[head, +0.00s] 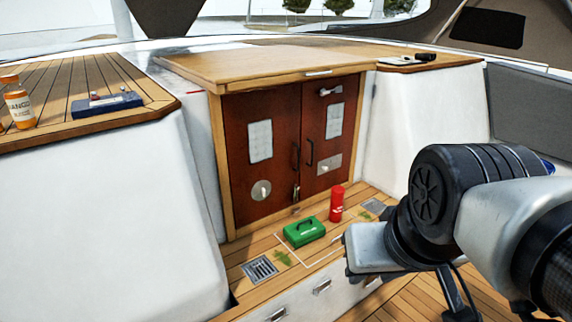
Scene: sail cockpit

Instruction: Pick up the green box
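The green box (304,232) has a handle on its lid and sits on the wooden step in front of the red-brown cabin doors, near the middle of the head view. My arm comes in from the right edge. The end part of my arm is to the right of the green box and apart from it in the picture. The fingertips of my gripper do not show, so whether it is open or shut is hidden.
A red cylinder (336,204) stands just right of the green box. A floor grate (260,269) lies to its left. The cabin doors (290,140) are shut behind it. A blue case (107,104) and orange bottles (19,108) sit on the left deck (60,80).

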